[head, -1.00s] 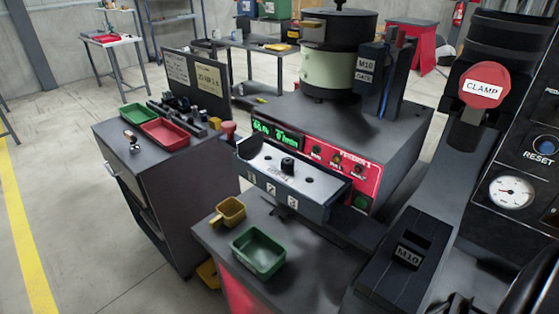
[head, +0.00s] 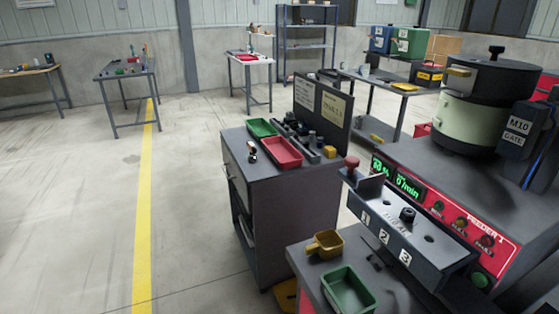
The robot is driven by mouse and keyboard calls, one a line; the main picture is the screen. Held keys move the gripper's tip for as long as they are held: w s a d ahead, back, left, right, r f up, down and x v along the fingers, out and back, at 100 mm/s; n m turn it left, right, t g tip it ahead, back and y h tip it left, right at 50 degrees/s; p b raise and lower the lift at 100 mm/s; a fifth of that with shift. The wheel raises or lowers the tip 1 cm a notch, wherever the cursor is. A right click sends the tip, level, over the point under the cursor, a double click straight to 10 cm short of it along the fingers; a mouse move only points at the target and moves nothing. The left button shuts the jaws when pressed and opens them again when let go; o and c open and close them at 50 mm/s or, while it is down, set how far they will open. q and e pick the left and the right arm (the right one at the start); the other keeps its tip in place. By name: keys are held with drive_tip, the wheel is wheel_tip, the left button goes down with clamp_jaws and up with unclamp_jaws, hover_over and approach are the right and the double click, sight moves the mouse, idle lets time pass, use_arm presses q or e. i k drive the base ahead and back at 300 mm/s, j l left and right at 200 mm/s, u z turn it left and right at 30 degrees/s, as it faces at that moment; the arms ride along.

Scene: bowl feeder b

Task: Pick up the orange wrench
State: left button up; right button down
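I cannot make out an orange wrench for certain. Small items, too small to identify, lie on the far-left bench (head: 62,84) and on the grey table (head: 112,75) beside it. On the near cabinet (head: 262,178) stand a green tray (head: 261,127), a red tray (head: 282,152) and a rack of dark tools (head: 305,136). Neither of my grippers is in view.
The feeder machine (head: 462,215) fills the right side, with a yellow scoop (head: 325,243) and a green bin (head: 348,290) at its front. Open floor with a yellow line (head: 146,190) lies to the left.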

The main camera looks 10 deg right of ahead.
sight(253, 158)
drive_tip(key=i+j+z, duration=0.15)
drive_tip(key=i+j, duration=0.15)
drive_tip(key=i, duration=0.2)
drive_tip(key=i+j+z, duration=0.15)
drive_tip(key=i+j, duration=0.25)
drive_tip(key=i, duration=0.1)
